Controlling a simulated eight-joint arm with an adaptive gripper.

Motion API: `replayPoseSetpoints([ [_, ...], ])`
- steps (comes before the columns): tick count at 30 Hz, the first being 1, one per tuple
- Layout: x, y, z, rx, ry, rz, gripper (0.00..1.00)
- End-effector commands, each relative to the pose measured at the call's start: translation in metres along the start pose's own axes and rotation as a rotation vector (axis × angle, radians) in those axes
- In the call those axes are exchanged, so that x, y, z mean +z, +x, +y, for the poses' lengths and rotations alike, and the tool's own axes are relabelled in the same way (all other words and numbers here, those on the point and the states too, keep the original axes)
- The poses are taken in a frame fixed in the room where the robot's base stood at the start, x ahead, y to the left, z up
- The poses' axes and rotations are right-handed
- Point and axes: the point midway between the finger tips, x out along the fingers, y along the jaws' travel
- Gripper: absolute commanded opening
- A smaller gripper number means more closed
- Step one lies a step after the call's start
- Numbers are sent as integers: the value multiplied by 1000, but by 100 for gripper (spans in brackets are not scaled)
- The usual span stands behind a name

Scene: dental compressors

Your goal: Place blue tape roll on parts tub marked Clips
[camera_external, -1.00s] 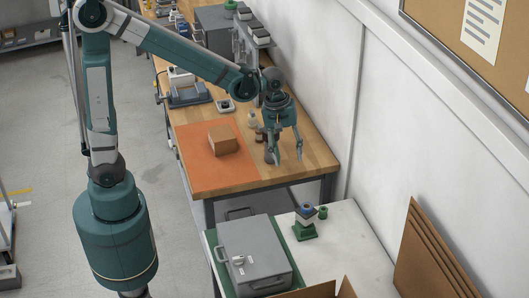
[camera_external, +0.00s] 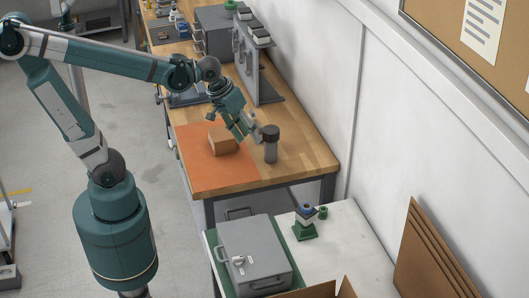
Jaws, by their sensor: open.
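My gripper (camera_external: 250,134) is open and empty, tilted down and to the right over the wooden bench (camera_external: 305,150). Its fingers are close to a grey cylinder with a dark cap (camera_external: 271,150); I cannot tell if they touch it. A small blue ring-like piece (camera_external: 305,210) sits on top of a green stand (camera_external: 304,231) on the white table in front; it may be the blue tape roll, but it is too small to be sure. No label reading Clips can be made out, so I cannot tell which thing is the parts tub.
A cardboard box (camera_external: 223,141) sits on the orange mat (camera_external: 205,174), left of my gripper. A grey upright rack (camera_external: 245,65) stands behind. A grey case (camera_external: 255,250) and a small green cylinder (camera_external: 323,212) are in front. The wall bounds the right side.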

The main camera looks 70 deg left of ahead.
Motion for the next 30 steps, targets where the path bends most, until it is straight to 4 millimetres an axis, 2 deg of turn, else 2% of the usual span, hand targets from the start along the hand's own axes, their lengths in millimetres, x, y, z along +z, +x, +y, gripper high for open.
replayPoseSetpoints([
  [9,26,-24,-29,13,215,82,40],
  [18,48,-38,-53,9,417,163,40],
  [30,61,-44,-67,-2,542,211,40],
])
